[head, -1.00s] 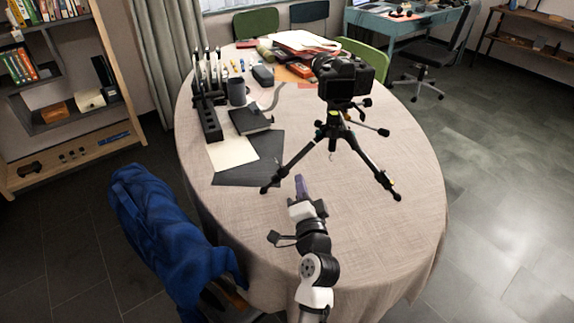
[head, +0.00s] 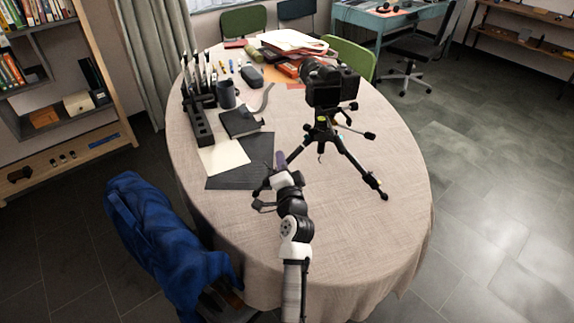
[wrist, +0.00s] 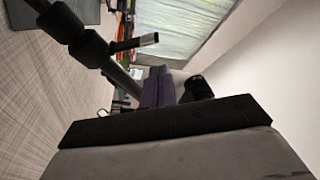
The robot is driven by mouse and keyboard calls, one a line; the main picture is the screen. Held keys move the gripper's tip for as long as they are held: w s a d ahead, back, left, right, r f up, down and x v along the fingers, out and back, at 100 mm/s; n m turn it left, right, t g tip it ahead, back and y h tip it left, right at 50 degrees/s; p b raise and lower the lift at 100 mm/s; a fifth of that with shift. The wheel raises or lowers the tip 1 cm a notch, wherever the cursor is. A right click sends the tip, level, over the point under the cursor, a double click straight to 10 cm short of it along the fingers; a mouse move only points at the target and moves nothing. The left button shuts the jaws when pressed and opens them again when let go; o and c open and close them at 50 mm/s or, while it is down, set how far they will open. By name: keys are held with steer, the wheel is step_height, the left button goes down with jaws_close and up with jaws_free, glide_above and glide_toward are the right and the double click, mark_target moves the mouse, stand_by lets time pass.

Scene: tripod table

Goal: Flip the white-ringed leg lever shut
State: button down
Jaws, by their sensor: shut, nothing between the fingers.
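The black tripod (head: 322,132) stands on the oval table with the camera (head: 330,82) on top. My gripper (head: 280,158) has purple fingers and lies over the tripod's left leg, hiding much of its lower part. In the wrist view the fingers (wrist: 158,88) are together and empty. A dark leg (wrist: 68,22) crosses the upper left of that view. A lever (wrist: 135,43) with a pale end sticks out from its collar, standing away from the leg, beside and apart from the fingers. I cannot make out a white ring on it.
A dark mat (head: 225,180), a cream sheet (head: 222,157) and a black notebook (head: 240,122) lie left of the gripper. A pen rack (head: 200,128) stands behind. The tripod's right leg (head: 365,177) reaches right. The table's front right is bare.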

steer(key=shift+s+a+f+p, duration=0.15)
steer(key=shift+s+a+f, duration=0.2)
steer(key=shift+a, duration=0.3)
steer(key=shift+s+a+f+p, duration=0.15)
steer(key=shift+s+a+f, duration=0.1)
steer(key=shift+a+f, duration=0.25)
